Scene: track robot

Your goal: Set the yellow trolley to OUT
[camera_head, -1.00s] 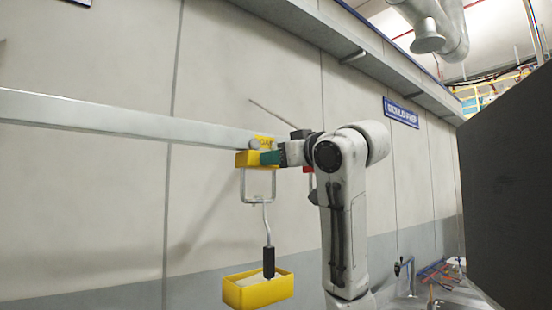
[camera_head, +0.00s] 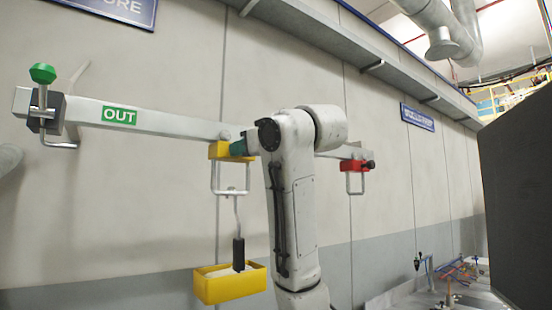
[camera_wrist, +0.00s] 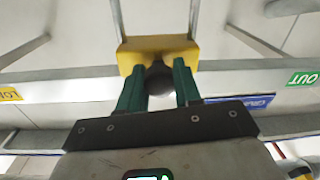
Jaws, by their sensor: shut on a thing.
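The yellow trolley (camera_head: 219,151) hangs on the grey overhead rail (camera_head: 165,122), with a hook and a yellow tub (camera_head: 232,286) below it. My gripper (camera_head: 240,147) is at the trolley's right side in the head view. In the wrist view, the green fingers of my gripper (camera_wrist: 159,87) are shut on the dark round knob (camera_wrist: 158,78) of the yellow trolley (camera_wrist: 140,52). The green OUT sign (camera_head: 119,115) is on the rail, left of the trolley and apart from it. The OUT sign also shows at the right of the wrist view (camera_wrist: 302,78).
A black end stop (camera_head: 46,114) with a green knob sits at the rail's left end. A red trolley (camera_head: 356,166) hangs on the rail right of my arm. The rail between the yellow trolley and the OUT sign looks clear. A large dark block (camera_head: 518,190) stands at the right.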

